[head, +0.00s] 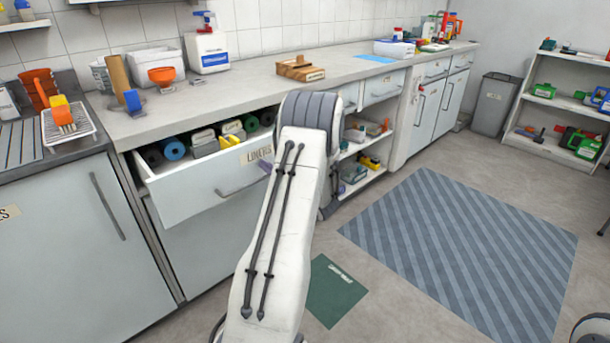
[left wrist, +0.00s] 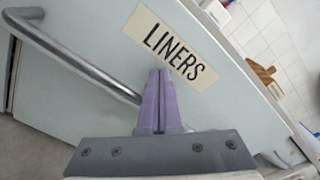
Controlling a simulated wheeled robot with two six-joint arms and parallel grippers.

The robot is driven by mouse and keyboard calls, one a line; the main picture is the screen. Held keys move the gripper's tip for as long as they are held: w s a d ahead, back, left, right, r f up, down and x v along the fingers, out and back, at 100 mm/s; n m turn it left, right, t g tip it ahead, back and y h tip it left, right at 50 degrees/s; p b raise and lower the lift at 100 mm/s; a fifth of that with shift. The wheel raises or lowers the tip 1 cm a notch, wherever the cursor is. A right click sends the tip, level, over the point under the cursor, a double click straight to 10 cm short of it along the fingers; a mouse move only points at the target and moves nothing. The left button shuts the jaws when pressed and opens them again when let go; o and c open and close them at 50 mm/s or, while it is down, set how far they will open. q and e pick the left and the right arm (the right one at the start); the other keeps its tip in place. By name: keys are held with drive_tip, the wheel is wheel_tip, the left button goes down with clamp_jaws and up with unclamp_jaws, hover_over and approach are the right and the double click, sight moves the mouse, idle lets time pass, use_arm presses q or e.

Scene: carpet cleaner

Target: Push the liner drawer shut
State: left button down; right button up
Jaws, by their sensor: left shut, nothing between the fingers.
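The liner drawer (head: 200,194) stands pulled out from under the counter, with dark and blue rolls and several small boxes inside. Its white front carries a LINERS label (left wrist: 172,46) and a grey bar handle (left wrist: 72,55). My left gripper (left wrist: 160,72) is shut and empty, its purple fingers together, pointing at the drawer front just below the label and beside the handle's end. Whether the tips touch the front I cannot tell. In the head view my left arm hides most of that gripper and the drawer's right end. My right gripper is not in view.
Open shelves (head: 362,155) lie right of my arm. A striped mat (head: 465,250) and a green mat (head: 335,291) lie on the floor.

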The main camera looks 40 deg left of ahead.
use_arm(q)
drive_tip(key=shift+w+a+b, duration=0.25)
drive_tip(key=shift+a+b, duration=0.7)
drive_tip(key=shift+a, duration=2)
drive_tip(key=shift+w+a+b, duration=0.2)
drive_tip(key=shift+a+b, duration=0.75)
drive_tip(key=shift+a, duration=2)
drive_tip(key=shift+w+a+b, duration=0.25)
drive_tip(key=shift+a+b, duration=0.7)
drive_tip(key=shift+a, duration=2)
drive_tip(key=shift+d+f+b, duration=0.1)
drive_tip(key=shift+d+b, duration=0.25)
drive_tip(key=shift+d, duration=0.3)
drive_tip(key=shift+s+d+b, duration=0.15)
drive_tip(key=shift+d+b, duration=0.45)
drive_tip(key=shift+d, duration=1.05)
drive_tip(key=shift+s+d+b, duration=0.15)
drive_tip(key=shift+d+b, duration=0.4)
drive_tip(key=shift+d, duration=1.1)
